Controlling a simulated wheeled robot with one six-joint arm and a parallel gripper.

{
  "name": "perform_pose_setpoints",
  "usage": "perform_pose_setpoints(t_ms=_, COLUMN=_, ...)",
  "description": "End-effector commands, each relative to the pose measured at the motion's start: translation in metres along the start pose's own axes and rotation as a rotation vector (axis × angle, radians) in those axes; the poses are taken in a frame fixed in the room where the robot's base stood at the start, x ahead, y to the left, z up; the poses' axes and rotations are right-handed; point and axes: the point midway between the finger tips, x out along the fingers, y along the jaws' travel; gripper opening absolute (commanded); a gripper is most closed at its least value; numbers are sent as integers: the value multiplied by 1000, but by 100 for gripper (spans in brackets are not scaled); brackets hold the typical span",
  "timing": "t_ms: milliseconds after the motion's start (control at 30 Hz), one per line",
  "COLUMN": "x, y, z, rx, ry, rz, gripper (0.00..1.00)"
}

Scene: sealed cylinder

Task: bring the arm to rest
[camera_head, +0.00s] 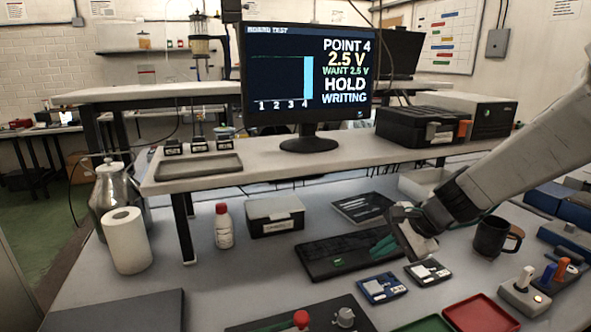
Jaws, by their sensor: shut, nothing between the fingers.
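My arm (535,145) reaches in from the right edge, slanting down to the left. My gripper (418,242) is at its end, over the bench near the right end of a black keyboard (325,260). It is shut and empty. The fingertips are small and partly turned away. A small dark green item (384,245) shows just left of it, and I cannot tell whether it touches the gripper. The monitor (307,72) reads "POINT 4, 2.5 V, WANT 2.5 V, HOLD, WRITING".
A blue board (381,288) and a dark board (428,272) lie below my gripper. A black mug (492,237) stands to its right. Red (480,313) and green (428,325) trays are at the front. A joystick box (524,293) stands at front right. The raised shelf (250,176) is behind.

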Motion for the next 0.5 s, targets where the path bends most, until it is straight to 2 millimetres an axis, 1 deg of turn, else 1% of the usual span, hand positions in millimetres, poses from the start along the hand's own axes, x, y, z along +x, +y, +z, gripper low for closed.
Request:
perform_pose_setpoints(t_ms=33, x=-15, y=15, z=20, rx=-125, ry=-23, rz=55, gripper=0)
perform_pose_setpoints(t_ms=100, x=-33, y=41, z=43, rx=-289, ry=-53, rz=142, gripper=0)
perform_pose_setpoints(t_ms=167, x=-50, y=64, z=59, rx=-422, ry=-73, rz=219, gripper=0)
perform_pose_setpoints(t_ms=200, x=-62, y=79, z=68, rx=-507, ry=-81, rz=273, gripper=0)
perform_pose_setpoints(t_ms=267, x=-81, y=102, z=80, rx=-625, ry=-87, rz=352, gripper=0)
perform_pose_setpoints(t_ms=300, x=-93, y=118, z=85, rx=-697, ry=-87, rz=404, gripper=0)
perform_pose_setpoints(t_ms=400, x=-124, y=151, z=95, rx=-848, ry=-70, rz=526, gripper=0)
perform_pose_setpoints(t_ms=500, x=-150, y=177, z=100, rx=-955, ry=-30, rz=620, gripper=0)
